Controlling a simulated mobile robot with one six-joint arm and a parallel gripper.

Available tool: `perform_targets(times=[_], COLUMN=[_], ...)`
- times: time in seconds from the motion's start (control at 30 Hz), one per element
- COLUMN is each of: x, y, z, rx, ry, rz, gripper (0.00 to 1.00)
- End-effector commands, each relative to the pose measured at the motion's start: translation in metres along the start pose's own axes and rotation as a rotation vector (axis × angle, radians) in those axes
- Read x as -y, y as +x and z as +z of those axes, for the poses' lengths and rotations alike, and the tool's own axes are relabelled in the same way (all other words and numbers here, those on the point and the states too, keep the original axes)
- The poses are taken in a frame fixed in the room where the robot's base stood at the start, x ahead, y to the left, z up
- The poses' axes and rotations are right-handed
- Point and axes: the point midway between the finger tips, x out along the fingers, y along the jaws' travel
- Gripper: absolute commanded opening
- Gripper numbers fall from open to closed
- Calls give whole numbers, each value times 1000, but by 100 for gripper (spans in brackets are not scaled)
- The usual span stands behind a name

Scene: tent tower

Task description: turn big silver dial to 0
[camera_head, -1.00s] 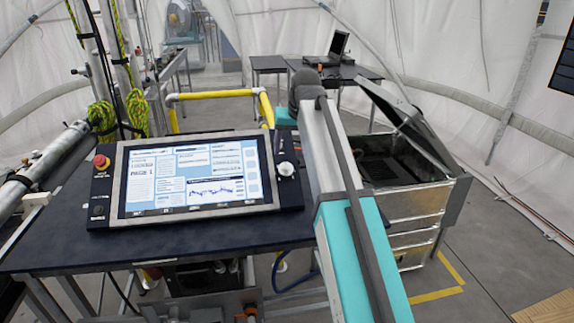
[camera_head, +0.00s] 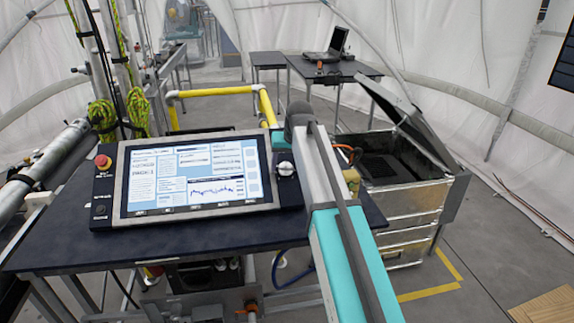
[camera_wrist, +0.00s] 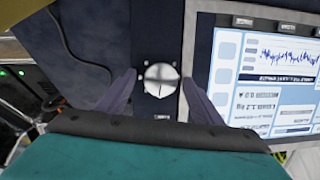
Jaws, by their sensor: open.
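The big silver dial (camera_head: 286,168) is on the dark right-hand edge of the control panel (camera_head: 106,190), beside the screen. In the wrist view the round silver dial (camera_wrist: 161,79) shows a thin dark line on its face; its markings are too small to read. My gripper (camera_wrist: 160,77) is open, with one dark finger on each side of the dial. Small gaps show between the fingertips and the dial, and nothing is held. In the head view my arm blocks the gripper fingers.
The lit screen (camera_head: 190,178) sits just left of the dial, with a red button (camera_head: 102,161) at the panel's far left. The panel stands on a dark table (camera_head: 60,245). An open metal case (camera_head: 410,205) stands to the right. A laptop (camera_head: 328,50) is on a table behind.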

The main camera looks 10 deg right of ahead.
Motion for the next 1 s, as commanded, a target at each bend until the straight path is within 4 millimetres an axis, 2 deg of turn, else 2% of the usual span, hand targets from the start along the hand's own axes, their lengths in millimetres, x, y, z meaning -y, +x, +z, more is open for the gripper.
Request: perform_targets(times=[0.3, 0.53, 1.0], x=[1, 1, 2], y=[1, 1, 1], z=[0, 0, 0], rx=[0, 0, 4], ry=[-1, -1, -73], rz=[0, -1, 16], gripper=[59, 20, 19])
